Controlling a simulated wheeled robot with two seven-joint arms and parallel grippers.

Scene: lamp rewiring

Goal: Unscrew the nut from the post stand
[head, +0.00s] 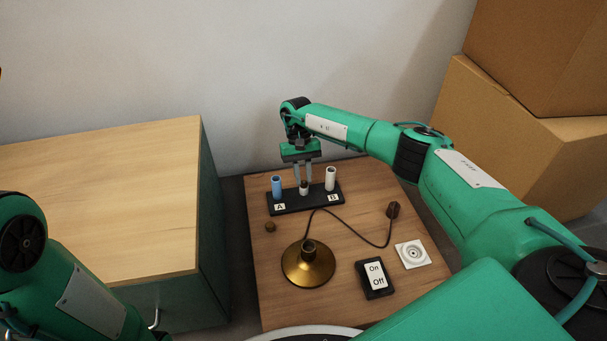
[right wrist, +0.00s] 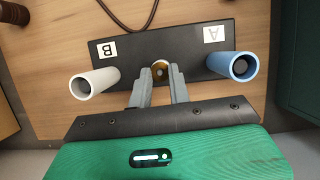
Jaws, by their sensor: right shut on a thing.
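The post stand (head: 318,202) is a black base at the back of the low wooden table, with a blue post (head: 277,187) by label A and a white post (head: 331,178) by label B. A short middle post (head: 304,189) stands between them. In the right wrist view, a small brass-coloured ring, seemingly the nut (right wrist: 160,69), sits at the middle post. My right gripper (head: 303,178) points down over the middle post, its fingers shut on the nut, partly hiding it. The stand (right wrist: 130,57) also shows there. My left arm is at the left edge; its gripper is out of view.
A brass lamp base (head: 309,266) stands in front, its cord running to a dark plug (head: 393,210). A cabinet (head: 110,190) stands left, cardboard boxes (head: 500,130) right.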

